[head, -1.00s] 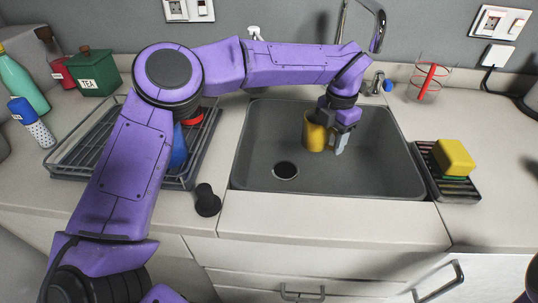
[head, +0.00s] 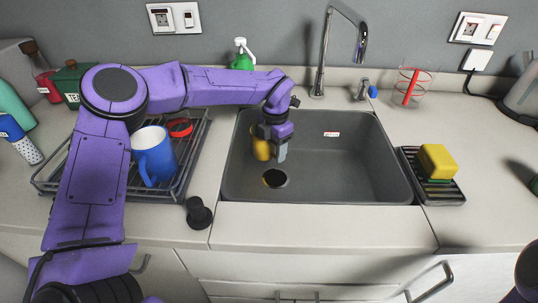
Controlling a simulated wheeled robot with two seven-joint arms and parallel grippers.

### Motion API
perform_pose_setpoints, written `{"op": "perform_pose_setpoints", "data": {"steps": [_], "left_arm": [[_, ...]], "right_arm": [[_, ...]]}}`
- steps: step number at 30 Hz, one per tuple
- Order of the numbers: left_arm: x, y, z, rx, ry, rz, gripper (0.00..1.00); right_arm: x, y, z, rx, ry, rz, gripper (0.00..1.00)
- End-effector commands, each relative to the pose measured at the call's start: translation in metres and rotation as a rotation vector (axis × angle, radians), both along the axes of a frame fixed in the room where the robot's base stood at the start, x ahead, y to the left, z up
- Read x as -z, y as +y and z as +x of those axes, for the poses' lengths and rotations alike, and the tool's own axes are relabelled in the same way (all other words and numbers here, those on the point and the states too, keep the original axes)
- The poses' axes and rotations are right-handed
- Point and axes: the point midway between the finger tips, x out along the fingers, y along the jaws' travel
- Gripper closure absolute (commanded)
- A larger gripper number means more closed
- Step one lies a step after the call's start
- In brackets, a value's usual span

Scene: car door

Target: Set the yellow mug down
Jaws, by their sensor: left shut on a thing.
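The yellow mug (head: 261,149) is in the left part of the grey sink (head: 345,165), above or near the drain. My left gripper (head: 279,155) is shut on the mug, at its right side. The gripper hides part of the mug, and I cannot tell whether the mug touches the sink floor.
A dish rack (head: 182,180) left of the sink holds a blue mug (head: 153,157) and a red item (head: 180,127). A black stopper (head: 198,213) lies on the counter. The tap (head: 322,60) rises behind the sink. A yellow sponge (head: 437,161) sits on a rack at right.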

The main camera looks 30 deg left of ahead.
Motion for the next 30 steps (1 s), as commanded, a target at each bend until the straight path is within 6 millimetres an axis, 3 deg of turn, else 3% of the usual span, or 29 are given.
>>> {"op": "perform_pose_setpoints", "data": {"steps": [3,9,21,22,23,24,30], "left_arm": [[-0.002,0.015,-0.006,-0.001,-0.001,-0.002,1.0],[0.032,0.014,-0.007,0.001,0.001,-0.001,1.0],[0.04,0.014,-0.006,0.0,-0.001,0.0,1.0],[0.039,0.014,-0.006,0.0,-0.001,0.0,0.4],[0.039,0.014,-0.006,0.0,0.0,0.0,0.31],[0.039,0.014,-0.006,0.0,0.0,0.0,0.25],[0.039,0.014,-0.006,0.0,0.0,0.0,0.25]], "right_arm": [[-0.004,0.0,0.0,0.0,0.0,0.0,0.57],[-0.006,0.0,0.0,0.0,0.0,0.0,0.57],[-0.004,0.0,0.0,0.0,0.0,0.0,0.57],[-0.004,0.0,0.0,0.0,0.0,0.0,0.57],[-0.004,0.0,0.0,0.0,0.0,0.0,0.57],[-0.004,0.0,0.0,0.0,0.0,0.0,0.57],[-0.004,0.0,0.0,0.0,0.0,0.0,0.57]]}}
